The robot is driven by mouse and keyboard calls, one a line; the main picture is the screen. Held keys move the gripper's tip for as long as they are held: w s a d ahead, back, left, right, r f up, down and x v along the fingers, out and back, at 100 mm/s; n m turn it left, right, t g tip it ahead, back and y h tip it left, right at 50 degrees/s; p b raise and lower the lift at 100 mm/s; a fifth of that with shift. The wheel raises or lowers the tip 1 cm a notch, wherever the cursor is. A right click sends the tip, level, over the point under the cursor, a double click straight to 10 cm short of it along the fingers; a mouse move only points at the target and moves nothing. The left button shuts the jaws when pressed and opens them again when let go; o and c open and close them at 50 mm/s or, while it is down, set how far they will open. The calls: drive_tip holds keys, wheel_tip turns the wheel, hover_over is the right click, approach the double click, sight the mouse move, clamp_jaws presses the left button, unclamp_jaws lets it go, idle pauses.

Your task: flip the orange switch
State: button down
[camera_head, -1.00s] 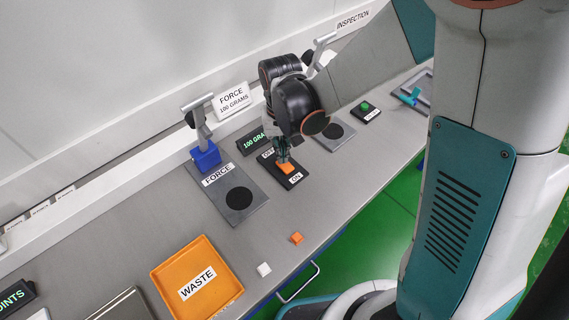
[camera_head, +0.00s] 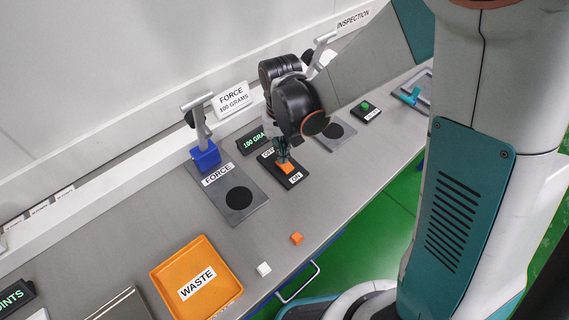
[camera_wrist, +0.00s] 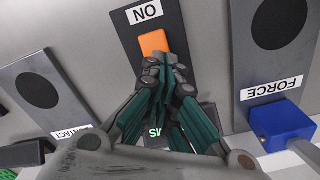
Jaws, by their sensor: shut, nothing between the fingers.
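The orange switch (camera_head: 285,168) sits on a black plate (camera_head: 293,182) with an "ON" label at its near end and an "OFF" label at its far end. In the wrist view the orange switch (camera_wrist: 154,43) shows just beyond my fingertips, near the ON label (camera_wrist: 146,11). My gripper (camera_head: 281,154) is shut and empty, pointing down at the switch. In the wrist view my gripper (camera_wrist: 160,62) has its fingertips at the switch's OFF-side edge. I cannot tell whether they touch it. The OFF label is partly hidden by my gripper.
The FORCE plate (camera_head: 254,204) with its blue-based post (camera_head: 205,157) stands left of the switch. The contact plate (camera_head: 346,145) and a green button (camera_head: 365,106) are to the right. An orange waste tray (camera_head: 235,286), a white cube (camera_head: 264,269) and an orange cube (camera_head: 296,238) lie nearer.

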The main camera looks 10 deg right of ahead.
drive_tip(key=shift+f+b, duration=0.8)
drive_tip(key=shift+f, duration=0.2)
idle(0.4)
drive_tip(key=shift+r, duration=0.1)
drive_tip(key=shift+r+p, duration=2.45)
drive_tip(key=shift+r, duration=1.05)
drive_tip(key=shift+f, duration=0.1)
